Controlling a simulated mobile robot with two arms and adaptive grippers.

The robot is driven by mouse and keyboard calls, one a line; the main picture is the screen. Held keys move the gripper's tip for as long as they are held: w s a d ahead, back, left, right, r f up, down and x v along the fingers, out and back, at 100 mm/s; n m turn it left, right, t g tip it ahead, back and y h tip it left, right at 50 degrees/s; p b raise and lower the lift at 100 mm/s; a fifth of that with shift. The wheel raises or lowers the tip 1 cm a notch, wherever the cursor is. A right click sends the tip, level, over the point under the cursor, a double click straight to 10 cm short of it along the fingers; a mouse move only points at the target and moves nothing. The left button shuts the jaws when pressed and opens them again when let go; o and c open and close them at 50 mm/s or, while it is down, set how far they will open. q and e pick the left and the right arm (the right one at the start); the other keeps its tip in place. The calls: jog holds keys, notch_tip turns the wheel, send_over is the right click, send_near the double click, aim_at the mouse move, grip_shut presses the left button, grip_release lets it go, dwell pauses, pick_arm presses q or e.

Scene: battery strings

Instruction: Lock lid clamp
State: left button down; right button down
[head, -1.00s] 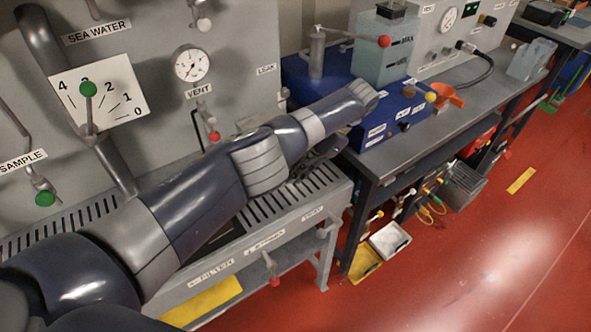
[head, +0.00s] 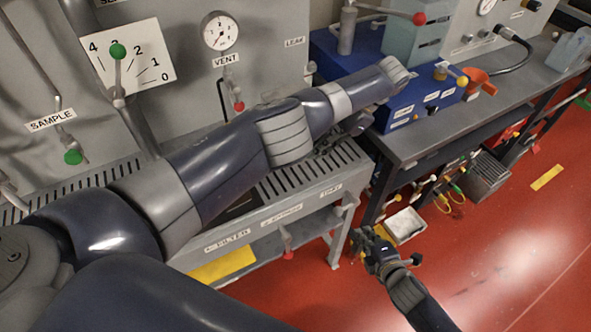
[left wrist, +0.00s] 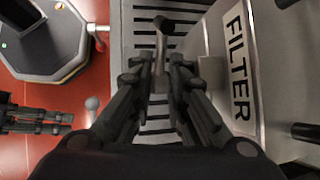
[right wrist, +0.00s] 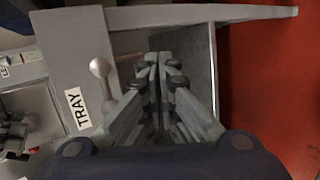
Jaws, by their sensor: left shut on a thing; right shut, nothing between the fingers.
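My left gripper (left wrist: 157,78) is shut on a metal lever (left wrist: 159,55) with a dark knobbed end, seen between its fingers in the left wrist view. The lever stands over a slotted grating, beside a light panel (left wrist: 225,40) labelled FILTER. I take this lever to be the lid clamp; whether it is locked cannot be told. In the head view my left forearm hides most of this gripper and the lever. My right gripper (head: 369,240) is shut and empty, in front of the bench's right end; the right wrist view shows its closed fingers (right wrist: 157,62) beside a TRAY label.
A ball-ended handle (right wrist: 100,68) is beside the TRAY label. A blue box (head: 420,105) stands on the dark bench (head: 480,118), with an orange funnel (head: 477,82). The wall panel carries a gauge (head: 219,31) and levers. Red floor (head: 480,245) lies open at the right.

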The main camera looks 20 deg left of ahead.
pick_arm(q)
jog(key=shift+s+d+f, duration=0.1)
jog(key=shift+f, duration=0.05)
pick_arm(e)
jog(key=s+a+r+n+g+y, duration=0.1)
jog(key=s+a+r+n+y, duration=0.2)
jog(key=a+r+n, duration=0.5)
jog(key=s+a+r+n+g+y, duration=0.25)
jog(key=a+r+n, duration=0.4)
jog(key=r, duration=0.35)
jog(key=shift+n+y, duration=0.35)
jog(key=shift+n, duration=0.1)
jog(key=x, duration=0.9)
jog(key=shift+s+a, duration=0.1)
jog(key=shift+w+d+r+t, duration=0.2)
jog(key=shift+w+d+r, duration=0.1)
jog(key=shift+r, duration=0.25)
jog(key=shift+w+d+r+t, duration=0.15)
jog(key=shift+w+d+r, duration=0.15)
jog(key=shift+r, duration=0.25)
jog(key=shift+w+d+r, duration=0.2)
jog(key=shift+w+r, duration=0.05)
jog(key=shift+r, duration=0.25)
jog(key=shift+r, duration=0.1)
